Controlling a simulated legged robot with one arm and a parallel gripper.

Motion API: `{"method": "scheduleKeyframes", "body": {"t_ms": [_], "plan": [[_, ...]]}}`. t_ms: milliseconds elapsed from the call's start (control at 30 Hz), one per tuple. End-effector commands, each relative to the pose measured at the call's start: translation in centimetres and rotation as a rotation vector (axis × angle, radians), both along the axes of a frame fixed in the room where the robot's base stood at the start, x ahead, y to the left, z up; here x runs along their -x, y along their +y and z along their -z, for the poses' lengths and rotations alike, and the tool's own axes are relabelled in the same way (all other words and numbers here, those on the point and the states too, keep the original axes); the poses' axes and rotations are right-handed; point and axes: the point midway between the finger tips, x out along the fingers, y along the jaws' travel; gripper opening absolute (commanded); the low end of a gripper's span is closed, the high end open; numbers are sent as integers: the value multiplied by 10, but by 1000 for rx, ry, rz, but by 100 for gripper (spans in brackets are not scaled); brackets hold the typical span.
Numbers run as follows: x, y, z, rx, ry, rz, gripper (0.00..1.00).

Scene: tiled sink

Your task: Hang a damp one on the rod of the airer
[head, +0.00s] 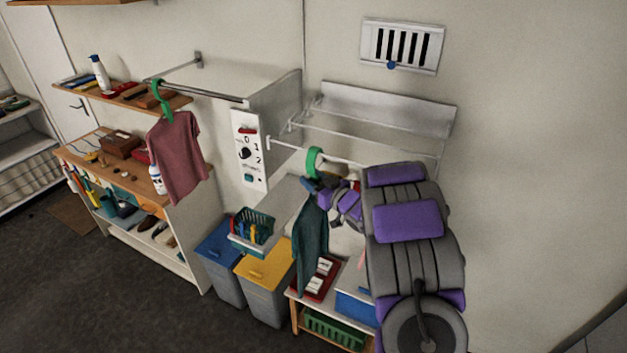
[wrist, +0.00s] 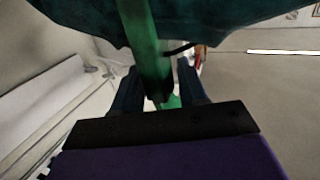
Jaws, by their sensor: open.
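A dark green shirt (head: 311,228) hangs below a green hanger (head: 314,160), whose hook is at the front rod (head: 343,159) of the white wall airer (head: 385,108). I cannot tell for certain that the hook rests on the rod. My gripper (head: 327,187) is beside the hanger, just below the hook. In the wrist view my gripper (wrist: 158,78) is open, with one finger on each side of the green hanger (wrist: 146,45). The dark green cloth (wrist: 70,30) fills the top of that view. A mauve shirt (head: 178,158) hangs on another green hanger (head: 161,100) from a rail at the left.
A control box (head: 248,150) with a dial stands left of the airer. Below are a green basket (head: 254,226), blue (head: 219,262) and yellow-lidded (head: 264,268) bins, and a low bench with a red tray (head: 321,284). A wall vent (head: 402,45) is above. The floor at front left is clear.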

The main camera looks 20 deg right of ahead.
Motion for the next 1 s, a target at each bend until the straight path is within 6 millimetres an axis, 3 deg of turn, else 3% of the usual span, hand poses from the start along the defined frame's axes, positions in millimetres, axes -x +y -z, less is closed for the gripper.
{"method": "scheduleKeyframes", "body": {"t_ms": [500, 700, 1000], "plan": [[63, -20, -1, 0, 0, 2, 42], [70, -21, -1, 0, 2, 1, 42], [64, -27, -8, 99, 93, 95, 42]]}}
